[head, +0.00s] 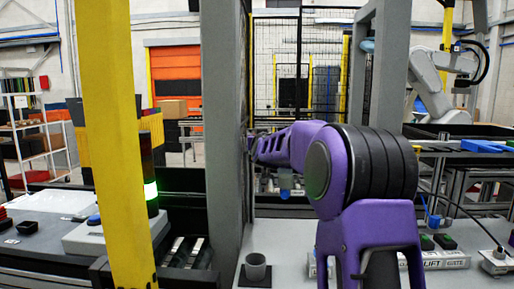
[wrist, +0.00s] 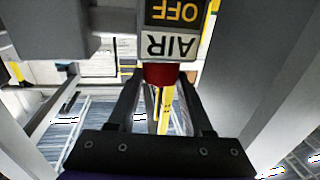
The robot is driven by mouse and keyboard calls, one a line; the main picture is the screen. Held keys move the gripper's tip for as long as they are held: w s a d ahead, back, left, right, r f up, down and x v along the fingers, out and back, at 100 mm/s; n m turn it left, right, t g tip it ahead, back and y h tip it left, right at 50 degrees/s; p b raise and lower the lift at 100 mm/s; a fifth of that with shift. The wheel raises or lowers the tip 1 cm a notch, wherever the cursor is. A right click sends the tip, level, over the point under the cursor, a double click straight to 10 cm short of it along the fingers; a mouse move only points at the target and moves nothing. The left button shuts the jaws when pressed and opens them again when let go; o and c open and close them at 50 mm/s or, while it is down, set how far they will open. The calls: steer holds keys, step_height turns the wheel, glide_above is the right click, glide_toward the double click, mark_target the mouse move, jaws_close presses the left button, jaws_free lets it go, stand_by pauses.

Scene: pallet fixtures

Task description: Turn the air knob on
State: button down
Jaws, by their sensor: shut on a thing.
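The air knob (wrist: 160,74) is a red piece under an upside-down white AIR label (wrist: 168,46) and a dark OFF plate (wrist: 173,12) with yellow letters in the wrist view. My gripper (wrist: 160,84) reaches up from below, with one dark finger on each side of the knob, and is shut on it. The fingertips partly hide the knob's sides. In the head view my purple arm stretches forward to the grey post (head: 224,130); the knob cannot be made out there.
A yellow post (head: 108,140) stands at the left front. A lit signal tower (head: 150,190) is beside it. Grey uprights flank my gripper in the wrist view.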

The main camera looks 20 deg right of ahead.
steer(key=shift+d+f+n+y+b, duration=0.15)
steer(key=shift+d+n+y+b, duration=0.25)
steer(key=shift+y, duration=0.2)
steer(key=shift+r+n+y, duration=0.2)
steer(key=shift+n+y, duration=0.3)
steer(key=shift+y, duration=0.5)
steer(key=n+y+p, duration=0.1)
steer(key=y+p, duration=0.1)
steer(key=p, duration=0.1)
steer(key=n+y+p, duration=0.2)
steer(key=p, duration=0.1)
steer(key=shift+d+r+y+p, duration=0.15)
steer(key=shift+r+y+p, duration=0.05)
steer(key=shift+y+p, duration=0.1)
steer(key=shift+w+d+f+n+g+y+p, duration=0.1)
steer(key=shift+n+g+y+p, duration=0.2)
steer(key=shift+n+y+p, duration=0.45)
steer(key=shift+f+n+g+y+p, duration=0.15)
steer(key=shift+n+g+y, duration=0.25)
steer(key=shift+y, duration=0.65)
steer(key=shift+d+n+g+y, duration=0.1)
steer(key=shift+n+g+y, duration=0.4)
steer(key=shift+n+y, duration=0.4)
steer(key=shift+n+g+y, duration=0.5)
steer(key=shift+n+y, duration=0.05)
steer(key=shift+y, duration=0.25)
steer(key=shift+c, duration=1.5)
jaws_free()
steer(key=shift+w, duration=0.1)
